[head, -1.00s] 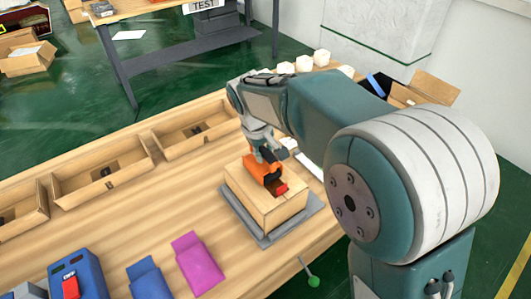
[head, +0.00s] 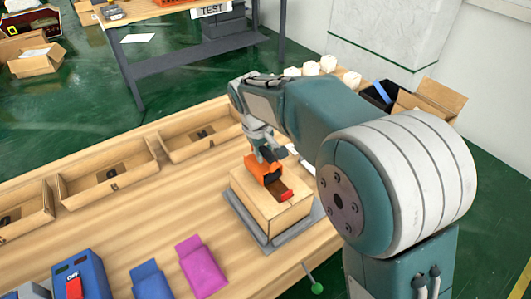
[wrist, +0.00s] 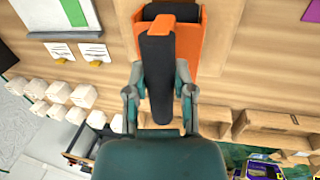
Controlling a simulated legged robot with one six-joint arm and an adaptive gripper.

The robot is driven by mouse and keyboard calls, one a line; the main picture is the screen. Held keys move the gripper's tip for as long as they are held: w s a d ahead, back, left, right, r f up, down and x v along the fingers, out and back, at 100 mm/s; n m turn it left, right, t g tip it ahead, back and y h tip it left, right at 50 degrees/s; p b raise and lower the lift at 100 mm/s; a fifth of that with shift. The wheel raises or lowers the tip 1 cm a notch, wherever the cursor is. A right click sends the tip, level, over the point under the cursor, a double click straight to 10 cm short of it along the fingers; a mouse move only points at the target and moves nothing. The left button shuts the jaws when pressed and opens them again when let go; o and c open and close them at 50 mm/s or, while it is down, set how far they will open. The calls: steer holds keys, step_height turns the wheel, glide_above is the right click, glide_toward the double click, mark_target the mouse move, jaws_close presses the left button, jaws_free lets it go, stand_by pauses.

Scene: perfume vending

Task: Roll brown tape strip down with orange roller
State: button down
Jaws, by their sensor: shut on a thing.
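My gripper (head: 264,150) is shut on the dark handle of the orange roller (head: 262,171). In the wrist view the fingers (wrist: 160,92) sit on both sides of that black handle, with the orange body (wrist: 199,42) beyond. The roller is over the far part of the top of a cardboard box (head: 268,222). A dark brown strip (head: 279,187) shows on the box top in front of the roller, with a red piece (head: 287,196) near its near end. The roller hides the far part of the strip. I cannot tell whether the roller presses on it.
The box stands on a grey platform (head: 315,215) on the wooden table. Open wooden trays (head: 108,175) line the far left edge. A magenta item (head: 202,266), a blue item (head: 150,281) and a blue dispenser (head: 78,278) lie in front. A green-knobbed lever (head: 316,287) is nearby.

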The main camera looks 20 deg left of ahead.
steer(key=shift+w+a, duration=0.35)
steer(key=shift+a, duration=0.05)
steer(key=shift+s+d, duration=0.1)
steer(key=shift+d, duration=0.05)
